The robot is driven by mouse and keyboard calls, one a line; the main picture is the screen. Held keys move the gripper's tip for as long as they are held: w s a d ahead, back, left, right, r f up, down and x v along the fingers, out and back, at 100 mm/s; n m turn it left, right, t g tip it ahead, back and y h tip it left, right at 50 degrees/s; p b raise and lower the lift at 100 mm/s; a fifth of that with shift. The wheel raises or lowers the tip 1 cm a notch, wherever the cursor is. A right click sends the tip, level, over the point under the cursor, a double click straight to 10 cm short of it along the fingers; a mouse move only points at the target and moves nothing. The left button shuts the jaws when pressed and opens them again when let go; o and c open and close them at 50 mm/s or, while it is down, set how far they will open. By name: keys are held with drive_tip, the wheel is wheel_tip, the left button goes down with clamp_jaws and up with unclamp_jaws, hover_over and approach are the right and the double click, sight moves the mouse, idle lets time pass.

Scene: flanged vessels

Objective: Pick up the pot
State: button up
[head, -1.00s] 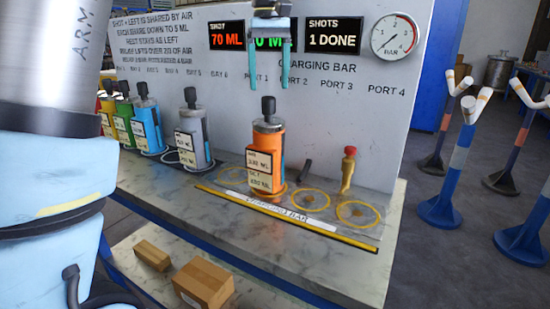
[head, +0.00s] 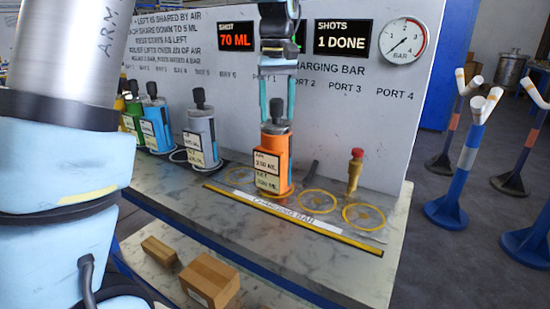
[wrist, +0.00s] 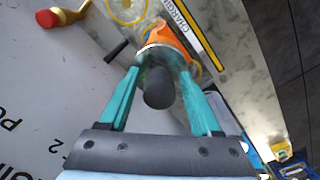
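In the wrist view my gripper (wrist: 160,105) is open, with clear gaps between the fingers and the knob (wrist: 159,88). The pot's orange body (wrist: 168,38) shows beyond the knob. Its lower part is hidden there.
Grey (head: 201,135), blue (head: 156,125) and green pots stand in bays to the left. A red-capped brass valve (head: 355,170) stands to the right, beside yellow rings. A panel with displays and a gauge (head: 399,42) rises close behind. Two cardboard boxes lie on the lower shelf.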

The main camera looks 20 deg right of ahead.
clamp_jaws()
idle(0.3)
idle(0.8)
